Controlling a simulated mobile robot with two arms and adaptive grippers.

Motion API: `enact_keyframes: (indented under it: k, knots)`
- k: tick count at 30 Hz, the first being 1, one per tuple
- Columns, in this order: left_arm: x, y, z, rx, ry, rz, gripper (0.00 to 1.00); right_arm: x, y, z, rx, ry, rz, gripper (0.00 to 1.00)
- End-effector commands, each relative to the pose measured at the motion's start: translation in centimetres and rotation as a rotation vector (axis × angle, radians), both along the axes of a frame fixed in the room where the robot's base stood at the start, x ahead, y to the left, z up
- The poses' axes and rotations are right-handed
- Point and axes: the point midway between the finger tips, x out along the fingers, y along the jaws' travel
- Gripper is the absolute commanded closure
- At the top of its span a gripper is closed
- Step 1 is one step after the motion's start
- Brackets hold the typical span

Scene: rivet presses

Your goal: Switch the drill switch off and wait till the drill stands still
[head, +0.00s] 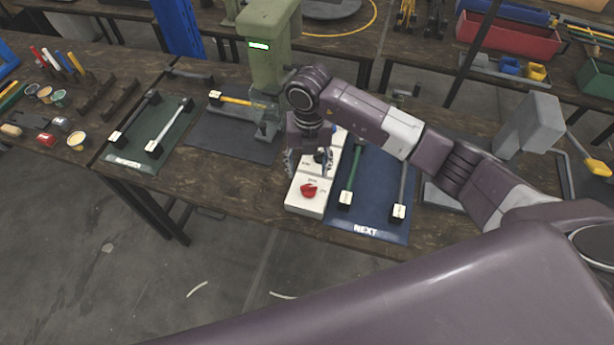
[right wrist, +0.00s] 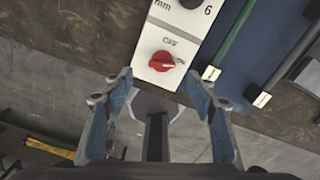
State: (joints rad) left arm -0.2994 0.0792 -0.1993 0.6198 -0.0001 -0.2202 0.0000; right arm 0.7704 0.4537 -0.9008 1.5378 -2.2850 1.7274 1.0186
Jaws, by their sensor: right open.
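The drill switch is a red rotary knob (head: 309,190) on the near end of a white control box (head: 296,203). The knob also shows in the right wrist view (right wrist: 162,62), with OFF lettering above it and ON lettering to its right; its grip bar lies roughly crosswise, towards ON. My right gripper (head: 308,168) is open and empty above the box, behind the knob in the head view. In the wrist view the knob lies beyond its spread fingertips (right wrist: 158,82), apart from them. A green machine (head: 269,50) with a lit green display stands behind; whether its drill turns cannot be told.
A blue NEXT mat (head: 367,230) with green and grey rods lies right of the box. A dark mat (head: 225,138) with a yellow-handled rod and a green mat (head: 125,160) with rods lie left. The table's front edge is close to the box.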

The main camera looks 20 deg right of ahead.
Motion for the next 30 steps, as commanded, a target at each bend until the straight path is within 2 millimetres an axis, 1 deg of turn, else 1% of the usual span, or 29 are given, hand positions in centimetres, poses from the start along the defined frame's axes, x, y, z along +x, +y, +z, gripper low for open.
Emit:
enact_keyframes:
  k: [1, 5, 12, 15, 18, 21, 27, 28, 30]
  knots:
    - [0.0, 0.0, 0.2, 0.000, 0.000, 0.000, 1.00, 0.0, -0.4, -0.2, -0.014, 0.002, -0.004, 0.48]
    - [0.0, 0.0, 0.9, 0.000, 0.001, 0.000, 1.00, -0.1, -0.4, -1.5, -0.016, 0.006, -0.006, 0.48]
    - [-0.2, 0.1, 2.2, 0.001, 0.002, -0.001, 1.00, -0.2, -0.4, -5.4, -0.014, 0.007, -0.005, 0.48]
    - [-0.2, 0.1, 2.4, 0.001, 0.002, -0.001, 1.00, -0.1, -0.3, -6.6, -0.012, 0.005, -0.003, 0.48]
    - [-0.2, 0.1, 2.5, 0.001, 0.002, -0.001, 1.00, -0.1, -0.3, -7.3, -0.011, 0.004, -0.003, 0.48]
    - [-0.2, 0.1, 2.5, 0.001, 0.002, -0.001, 1.00, -0.1, -0.3, -7.7, -0.012, 0.002, -0.002, 0.48]
    - [-0.2, 0.1, 2.5, 0.001, 0.002, -0.001, 1.00, 0.0, -0.3, -7.7, -0.011, 0.002, -0.002, 0.48]
    - [-0.1, 0.1, 2.5, 0.001, 0.002, -0.001, 1.00, 0.0, -0.3, -7.7, -0.011, 0.002, -0.002, 0.50]
    - [-0.1, 0.1, 2.5, 0.001, 0.002, -0.002, 1.00, 0.0, -0.3, -7.7, -0.011, 0.002, -0.002, 0.58]
